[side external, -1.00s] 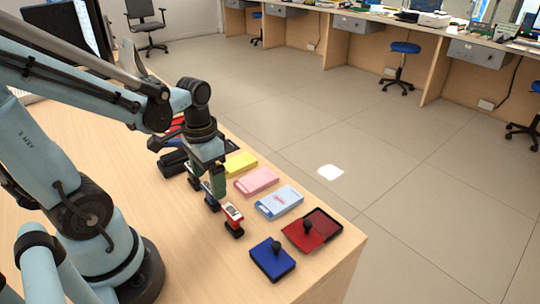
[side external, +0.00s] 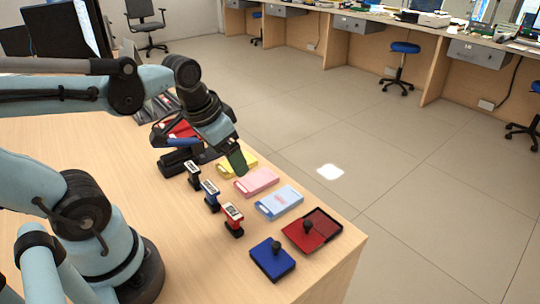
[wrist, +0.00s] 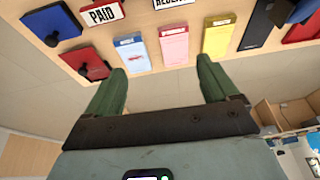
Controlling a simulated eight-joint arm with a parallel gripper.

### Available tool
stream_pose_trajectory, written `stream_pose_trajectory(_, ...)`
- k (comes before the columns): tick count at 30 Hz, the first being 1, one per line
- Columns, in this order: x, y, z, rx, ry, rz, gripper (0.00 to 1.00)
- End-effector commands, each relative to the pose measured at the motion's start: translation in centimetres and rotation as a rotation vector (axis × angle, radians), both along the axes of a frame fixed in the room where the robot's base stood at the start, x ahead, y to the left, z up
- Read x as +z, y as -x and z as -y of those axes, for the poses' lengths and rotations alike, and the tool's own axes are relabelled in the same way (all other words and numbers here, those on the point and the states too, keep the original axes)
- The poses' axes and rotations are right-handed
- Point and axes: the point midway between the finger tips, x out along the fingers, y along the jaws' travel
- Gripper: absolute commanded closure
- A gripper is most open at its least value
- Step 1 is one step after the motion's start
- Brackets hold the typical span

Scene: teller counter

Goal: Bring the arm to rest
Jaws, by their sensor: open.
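My gripper (side external: 238,160) hangs tilted in the air over the pink and yellow boxes in the side view, clear of the counter. In the wrist view its two green fingers stand wide apart with nothing between them, so my gripper (wrist: 160,82) is open and empty. My arm is raised and bent over the wooden counter (side external: 165,255). Three upright hand stamps stand in a row left of the gripper: a black one (side external: 193,175), a blue one (side external: 211,195) and a red one (side external: 233,219).
A yellow box (side external: 226,167), a pink box (side external: 257,181) and a light blue box (side external: 279,202) lie near the counter's far edge. A blue pad (side external: 271,262) and a red pad (side external: 325,224), each with a black knob, lie at the right. Dark items crowd behind the gripper.

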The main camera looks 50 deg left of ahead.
Motion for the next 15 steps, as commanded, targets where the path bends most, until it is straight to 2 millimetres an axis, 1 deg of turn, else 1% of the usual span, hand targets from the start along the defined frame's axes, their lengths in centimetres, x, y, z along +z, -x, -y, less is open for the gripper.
stream_pose_trajectory(1,0.0,-0.5,1.0,-0.01,0.004,0.072,0.13)
stream_pose_trajectory(3,0.3,-1.2,2.1,-0.014,0.016,0.164,0.13)
stream_pose_trajectory(6,0.7,-1.9,3.1,-0.014,0.033,0.25,0.13)
stream_pose_trajectory(9,0.9,-2.2,3.5,-0.014,0.041,0.283,0.13)
stream_pose_trajectory(15,0.9,-2.2,3.4,-0.012,0.041,0.284,0.13)
